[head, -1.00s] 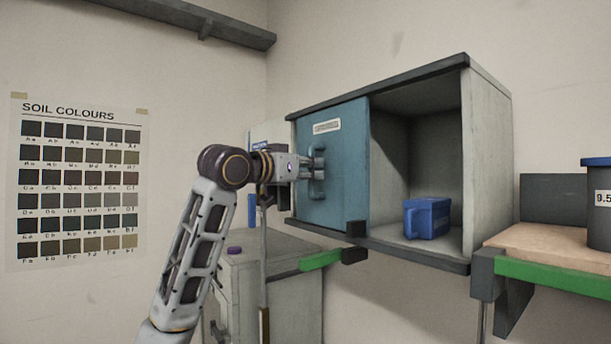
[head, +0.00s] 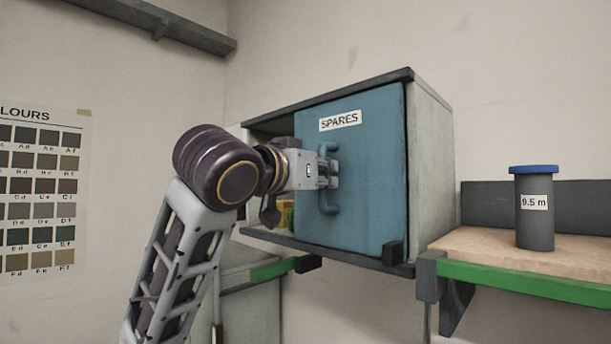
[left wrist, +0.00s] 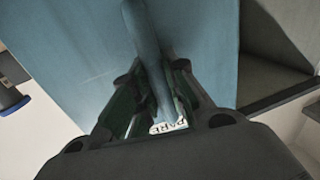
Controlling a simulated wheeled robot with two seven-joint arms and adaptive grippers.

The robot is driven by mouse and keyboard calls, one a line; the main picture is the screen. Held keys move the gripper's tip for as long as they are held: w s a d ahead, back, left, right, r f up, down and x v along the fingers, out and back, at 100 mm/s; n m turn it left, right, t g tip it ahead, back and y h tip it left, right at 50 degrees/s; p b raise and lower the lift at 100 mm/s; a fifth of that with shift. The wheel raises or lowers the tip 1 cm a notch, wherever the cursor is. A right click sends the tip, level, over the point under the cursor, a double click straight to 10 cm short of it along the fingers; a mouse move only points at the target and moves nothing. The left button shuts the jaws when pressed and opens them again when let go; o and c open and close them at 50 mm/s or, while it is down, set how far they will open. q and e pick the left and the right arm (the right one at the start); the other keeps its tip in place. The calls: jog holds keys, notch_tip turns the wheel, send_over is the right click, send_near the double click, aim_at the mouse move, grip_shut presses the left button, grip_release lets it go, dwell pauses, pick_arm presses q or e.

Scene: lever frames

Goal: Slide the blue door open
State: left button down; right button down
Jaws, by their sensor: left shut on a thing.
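The blue door (head: 370,190) stands across the right part of the wall cabinet, with a white SPARES label near its top. Its blue bar handle (head: 329,206) is upright near the door's left edge. My left gripper (head: 326,176) is at the handle, with its fingers shut on it. In the left wrist view the handle (left wrist: 146,45) runs between the fingers (left wrist: 158,98), and the blue door face fills the space behind. The cabinet's left part is open, partly hidden by my arm. My right gripper is not in view.
A yellow item (head: 285,215) shows low in the cabinet's open left part. A grey canister with a blue lid (head: 534,210) stands on the green-edged shelf (head: 480,277) at right. A grey lower cabinet (head: 250,310) stands below left. A dark wall shelf (head: 165,25) is at upper left.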

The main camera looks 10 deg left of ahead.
pick_arm(q)
jog(key=shift+s+d, duration=0.1)
jog(key=shift+d, duration=0.05)
jog(key=c, duration=1.4)
grip_release()
jog(key=shift+s, duration=0.15)
jog(key=v, duration=1.1)
jog(key=shift+s, duration=0.35)
